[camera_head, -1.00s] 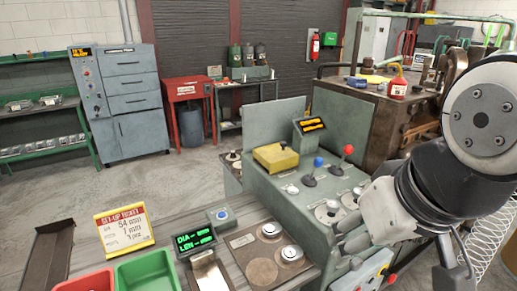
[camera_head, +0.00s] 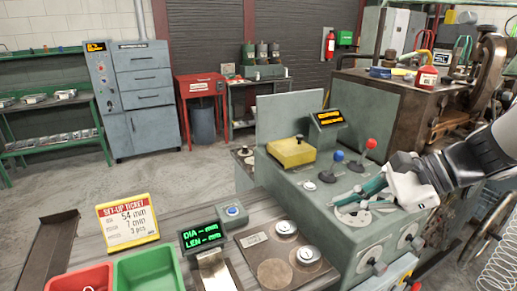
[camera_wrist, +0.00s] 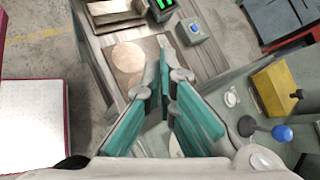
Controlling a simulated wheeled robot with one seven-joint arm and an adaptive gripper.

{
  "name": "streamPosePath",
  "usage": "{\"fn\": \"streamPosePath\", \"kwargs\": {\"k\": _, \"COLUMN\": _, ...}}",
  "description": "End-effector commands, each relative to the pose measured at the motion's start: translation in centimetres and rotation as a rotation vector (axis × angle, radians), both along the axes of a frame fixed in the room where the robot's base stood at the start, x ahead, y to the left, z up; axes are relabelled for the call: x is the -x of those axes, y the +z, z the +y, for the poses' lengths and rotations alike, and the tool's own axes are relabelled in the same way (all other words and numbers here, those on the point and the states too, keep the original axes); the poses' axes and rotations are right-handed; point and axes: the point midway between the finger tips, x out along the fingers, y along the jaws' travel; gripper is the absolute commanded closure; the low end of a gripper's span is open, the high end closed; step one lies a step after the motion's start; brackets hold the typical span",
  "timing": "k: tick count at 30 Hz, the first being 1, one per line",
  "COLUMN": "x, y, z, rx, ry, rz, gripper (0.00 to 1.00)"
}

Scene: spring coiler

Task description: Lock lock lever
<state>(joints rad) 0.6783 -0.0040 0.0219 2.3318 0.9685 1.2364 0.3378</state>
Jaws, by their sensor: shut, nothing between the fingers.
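The grey machine console (camera_head: 300,205) carries a blue-knobbed lever (camera_head: 338,156) and a red-knobbed lever (camera_head: 371,144), both upright. I cannot tell which of the levers is the lock lever. My gripper (camera_head: 342,199) is shut and empty, low over the console top in front of the two levers, pointing left. It hides part of a round dial there. In the wrist view the gripper (camera_wrist: 165,85) has its teal fingers together over the console edge.
A yellow block (camera_head: 291,152) with a black knob sits on the console. Left are a green display (camera_head: 201,237), a plate with round discs (camera_head: 275,272), a set-up ticket (camera_head: 127,224), and red and green bins (camera_head: 150,270).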

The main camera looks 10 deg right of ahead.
Motion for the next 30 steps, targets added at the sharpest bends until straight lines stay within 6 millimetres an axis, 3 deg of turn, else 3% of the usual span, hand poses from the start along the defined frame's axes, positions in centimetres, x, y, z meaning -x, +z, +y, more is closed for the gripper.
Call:
{"fn": "streamPosePath", "kwargs": {"k": 6, "x": -5.4, "y": -2.0, "z": -7.4, "rx": -0.340, "ry": -0.359, "rz": 0.046, "gripper": 1.00}}
{"fn": "streamPosePath", "kwargs": {"k": 12, "x": -7.8, "y": -3.4, "z": -14.3, "rx": -0.579, "ry": -0.604, "rz": 0.037, "gripper": 1.00}}
{"fn": "streamPosePath", "kwargs": {"k": 15, "x": -8.2, "y": -3.9, "z": -16.6, "rx": -0.650, "ry": -0.676, "rz": 0.028, "gripper": 1.00}}
{"fn": "streamPosePath", "kwargs": {"k": 20, "x": -8.4, "y": -4.1, "z": -18.3, "rx": -0.698, "ry": -0.726, "rz": 0.018, "gripper": 1.00}}
{"fn": "streamPosePath", "kwargs": {"k": 30, "x": -8.5, "y": -4.1, "z": -18.3, "rx": -0.701, "ry": -0.728, "rz": 0.018, "gripper": 1.00}}
